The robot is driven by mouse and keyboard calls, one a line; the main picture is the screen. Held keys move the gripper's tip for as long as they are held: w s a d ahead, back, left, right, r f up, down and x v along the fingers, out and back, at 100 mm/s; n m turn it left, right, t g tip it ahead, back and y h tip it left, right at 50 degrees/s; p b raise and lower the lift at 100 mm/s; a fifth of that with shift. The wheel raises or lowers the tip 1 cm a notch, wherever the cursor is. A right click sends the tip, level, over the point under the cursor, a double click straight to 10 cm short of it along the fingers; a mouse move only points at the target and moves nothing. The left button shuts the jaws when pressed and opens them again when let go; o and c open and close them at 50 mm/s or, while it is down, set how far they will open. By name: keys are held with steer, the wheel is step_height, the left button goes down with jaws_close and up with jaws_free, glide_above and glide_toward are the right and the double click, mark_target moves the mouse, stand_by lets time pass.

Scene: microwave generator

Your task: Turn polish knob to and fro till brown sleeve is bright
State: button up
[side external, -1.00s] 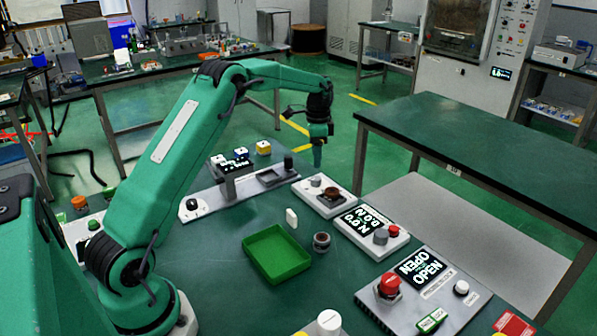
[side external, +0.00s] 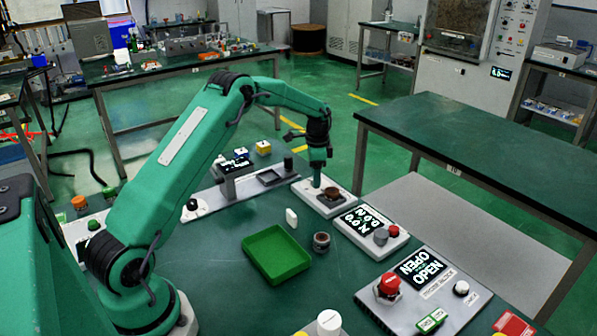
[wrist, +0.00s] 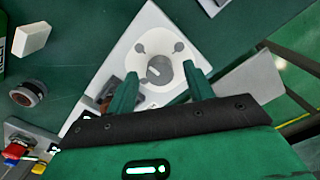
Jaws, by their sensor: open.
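The white polish unit (side external: 318,206) stands on the green table. Its grey round knob (wrist: 160,70) has a white pointer line and sits in a pale dial. A brown sleeve (side external: 332,193) sits on the unit beside the knob; in the wrist view it is mostly hidden behind a finger. My gripper (side external: 317,185) points down over the knob, hiding most of it in the side external view. In the wrist view its two green fingers are apart, one on each side of the knob, with a gap to it; contact does not show.
A display box with grey and red knobs (side external: 381,237) stands close to the right. A dark ring-shaped part (side external: 321,242), a white block (side external: 291,218) and a green tray (side external: 276,256) lie in front. A grey fixture rail (side external: 229,188) is at left.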

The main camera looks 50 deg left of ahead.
steer(key=shift+f, duration=0.3)
steer(key=c, duration=1)
steer(key=shift+o, duration=0.2)
steer(key=shift+n, duration=0.4)
steer(key=n, duration=0.5)
steer(key=shift+r, duration=0.1)
steer(key=n, duration=0.7)
